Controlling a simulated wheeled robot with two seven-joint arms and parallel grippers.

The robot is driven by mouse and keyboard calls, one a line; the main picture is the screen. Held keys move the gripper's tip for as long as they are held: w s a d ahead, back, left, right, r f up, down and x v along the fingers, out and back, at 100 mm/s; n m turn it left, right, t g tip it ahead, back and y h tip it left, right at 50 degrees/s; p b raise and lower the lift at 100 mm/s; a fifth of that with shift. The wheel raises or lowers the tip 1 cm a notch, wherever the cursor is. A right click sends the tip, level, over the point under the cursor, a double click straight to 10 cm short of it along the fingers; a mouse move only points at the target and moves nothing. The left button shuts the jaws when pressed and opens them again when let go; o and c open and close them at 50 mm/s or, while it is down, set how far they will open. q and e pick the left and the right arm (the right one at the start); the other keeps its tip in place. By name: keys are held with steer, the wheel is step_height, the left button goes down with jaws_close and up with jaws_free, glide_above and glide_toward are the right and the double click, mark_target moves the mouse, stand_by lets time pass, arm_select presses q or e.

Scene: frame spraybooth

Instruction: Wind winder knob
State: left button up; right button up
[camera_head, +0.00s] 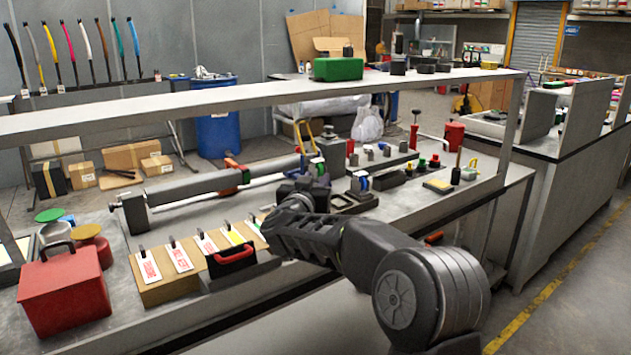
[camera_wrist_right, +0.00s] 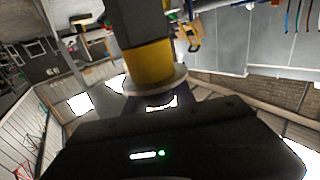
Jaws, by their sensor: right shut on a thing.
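My right arm reaches in from the lower right in the head view, and its gripper (camera_head: 308,180) is over the bench at the right end of a long grey roller (camera_head: 205,183). The gripper is shut on the winder knob, which the gripper hides in the head view. A grey block-like post (camera_head: 332,152) stands just behind the gripper. In the right wrist view, a yellow-banded part (camera_wrist_right: 146,66) with a pale round disc below it stands close in front of the dark gripper body; the fingertips cannot be made out. My left gripper is not in view.
A grey shelf (camera_head: 250,97) runs across above the bench. A red toolbox (camera_head: 65,290), a cardboard card box (camera_head: 170,290) and a black-and-red case (camera_head: 232,258) stand front left.

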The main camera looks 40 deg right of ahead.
jaws_close()
